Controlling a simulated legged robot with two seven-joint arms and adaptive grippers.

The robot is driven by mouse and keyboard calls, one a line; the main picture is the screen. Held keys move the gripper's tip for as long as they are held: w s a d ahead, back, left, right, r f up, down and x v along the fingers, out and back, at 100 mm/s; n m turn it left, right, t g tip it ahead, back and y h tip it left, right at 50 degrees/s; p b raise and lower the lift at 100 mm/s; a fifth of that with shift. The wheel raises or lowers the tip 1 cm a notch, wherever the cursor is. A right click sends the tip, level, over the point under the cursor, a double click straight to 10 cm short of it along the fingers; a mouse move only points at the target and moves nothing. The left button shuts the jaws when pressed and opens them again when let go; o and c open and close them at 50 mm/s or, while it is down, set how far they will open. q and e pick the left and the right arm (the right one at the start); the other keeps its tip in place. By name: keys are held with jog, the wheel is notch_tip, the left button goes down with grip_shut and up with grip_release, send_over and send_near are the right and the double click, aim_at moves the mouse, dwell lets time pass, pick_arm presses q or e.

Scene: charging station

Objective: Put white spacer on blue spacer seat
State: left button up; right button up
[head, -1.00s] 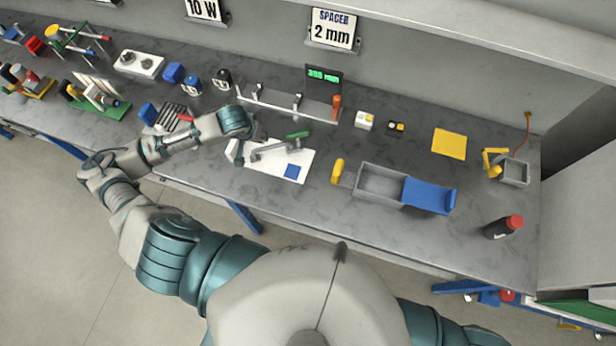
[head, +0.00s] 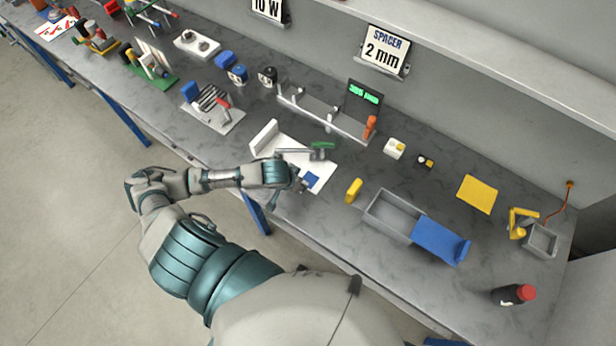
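A white fixture (head: 259,137) with an upright wall at its left and a green-handled clamp (head: 322,147) lies on the bench. A blue square (head: 312,178), which looks like the blue spacer seat, is at its right front end. My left gripper (head: 299,186) is low over the front edge of the fixture, just left of the blue square and partly in front of it. Its fingers are too small to tell whether they are open or hold anything. I cannot make out a separate white spacer. A small white block with a yellow part (head: 395,148) stands further right. My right gripper is out of view.
A yellow piece (head: 353,190) and a grey bin (head: 388,217) with a blue part (head: 440,240) stand right of the fixture. A rail with an orange handle (head: 370,126) and a display (head: 364,98) are behind. A red-capped bottle (head: 514,295) is at the front right.

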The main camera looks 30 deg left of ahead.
aim_at(305, 183)
pick_arm(q)
jog(key=w, duration=0.5)
jog(key=shift+w+f, duration=0.1)
jog(key=shift+f, duration=0.2)
jog(key=shift+w+d, duration=0.2)
jog(key=shift+d, duration=0.15)
jog(key=f, duration=0.1)
jog(key=d+f, duration=0.1)
jog(key=shift+d+f, duration=0.15)
jog(key=shift+f, duration=0.45)
jog(key=shift+a, duration=0.4)
jog(key=o, duration=0.6)
jog(key=shift+a+f, duration=0.15)
jog(key=shift+a, duration=0.1)
jog(key=shift+o, duration=1.1)
jog(key=shift+a, duration=0.25)
jog(key=shift+s+d+r, duration=0.1)
jog(key=shift+d+r, duration=0.15)
jog(key=shift+d, duration=0.2)
jog(key=v, duration=0.6)
jog(key=shift+d+r+p, duration=0.15)
jog(key=shift+d+p, duration=0.1)
jog(key=shift+p, duration=0.05)
jog(key=shift+v, duration=2.7)
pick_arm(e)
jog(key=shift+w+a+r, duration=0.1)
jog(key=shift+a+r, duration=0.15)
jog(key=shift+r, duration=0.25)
